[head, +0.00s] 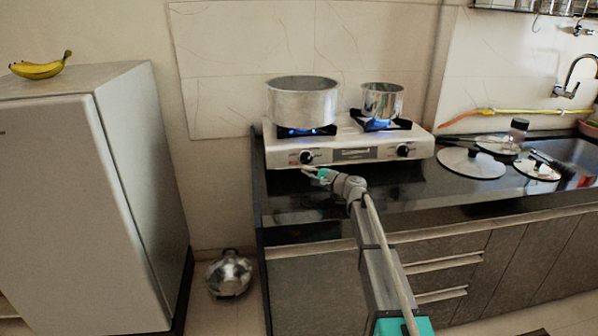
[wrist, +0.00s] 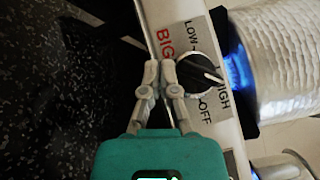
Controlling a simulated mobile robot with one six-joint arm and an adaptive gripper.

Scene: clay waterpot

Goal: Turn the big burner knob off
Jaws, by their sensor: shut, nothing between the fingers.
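The big burner knob (wrist: 199,74) is black and round, on the stove front beside the red word BIG. Its white pointer line is turned toward the HIGH label; LOW and OFF also show around it. In the head view the knob (head: 306,157) is the left one, and a blue flame (head: 300,131) burns above it under the large pot (head: 302,101). My gripper (head: 308,169) is just in front of and below the knob. In the wrist view my gripper (wrist: 160,67) is shut and empty, its tips beside the knob; I cannot tell whether they touch it.
A smaller pot (head: 382,100) stands on the right burner, also with a blue flame, above a second knob (head: 403,151). The dark counter (head: 330,193) in front of the stove (head: 355,154) is clear. Pot lids (head: 471,163) lie at the right. A fridge (head: 90,190) stands left.

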